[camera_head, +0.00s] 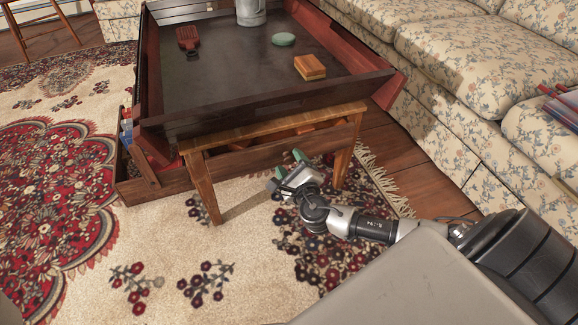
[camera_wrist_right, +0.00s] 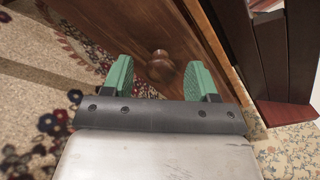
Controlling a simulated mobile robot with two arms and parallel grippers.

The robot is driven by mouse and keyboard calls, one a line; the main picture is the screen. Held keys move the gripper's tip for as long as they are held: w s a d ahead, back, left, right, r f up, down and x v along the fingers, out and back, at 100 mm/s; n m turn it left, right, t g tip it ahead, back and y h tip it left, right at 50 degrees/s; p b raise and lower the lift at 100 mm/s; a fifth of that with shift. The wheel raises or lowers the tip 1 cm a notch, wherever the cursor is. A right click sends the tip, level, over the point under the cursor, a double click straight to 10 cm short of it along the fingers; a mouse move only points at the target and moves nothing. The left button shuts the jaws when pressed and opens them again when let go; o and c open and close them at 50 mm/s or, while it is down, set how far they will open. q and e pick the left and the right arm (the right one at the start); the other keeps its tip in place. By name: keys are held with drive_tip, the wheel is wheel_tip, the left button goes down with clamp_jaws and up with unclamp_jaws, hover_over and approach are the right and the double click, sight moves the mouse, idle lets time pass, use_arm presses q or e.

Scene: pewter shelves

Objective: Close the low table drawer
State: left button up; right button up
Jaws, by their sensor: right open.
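The low table has a dark tray-like top (camera_head: 240,70) and a lighter wooden front frame with legs (camera_head: 204,188). A wooden panel (camera_head: 275,152) spans between the front legs; orange-brown shapes show above it. My right gripper (camera_head: 287,170) is low in front of this panel near the right leg, its green fingers open. In the right wrist view, a round wooden knob (camera_wrist_right: 160,68) on a brown panel (camera_wrist_right: 140,30) shows between the spread fingers (camera_wrist_right: 161,80). I cannot tell whether they touch it. How far the drawer stands out is unclear. My left gripper is out of view.
A red-brown brush-like thing (camera_head: 187,40), a grey mug (camera_head: 250,12), a green dish (camera_head: 283,39) and an orange block (camera_head: 310,67) lie on the top. A low wooden box side (camera_head: 155,185) juts out left. A floral sofa (camera_head: 450,70) bounds the right; patterned rug (camera_head: 70,190) is clear.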

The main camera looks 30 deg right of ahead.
sight(286, 154)
drive_tip(key=shift+w+d, duration=0.1)
drive_tip(key=shift+w, duration=0.5)
clamp_jaws()
drive_tip(key=x, duration=0.4)
drive_tip(key=shift+w, duration=0.15)
drive_tip(key=shift+d+r, duration=0.15)
drive_tip(key=shift+r, duration=0.05)
drive_tip(key=shift+c, duration=2.1)
unclamp_jaws()
drive_tip(key=shift+o, duration=1.1)
drive_tip(key=shift+w+f, duration=0.1)
drive_tip(key=shift+w, duration=0.05)
drive_tip(key=shift+o, duration=1)
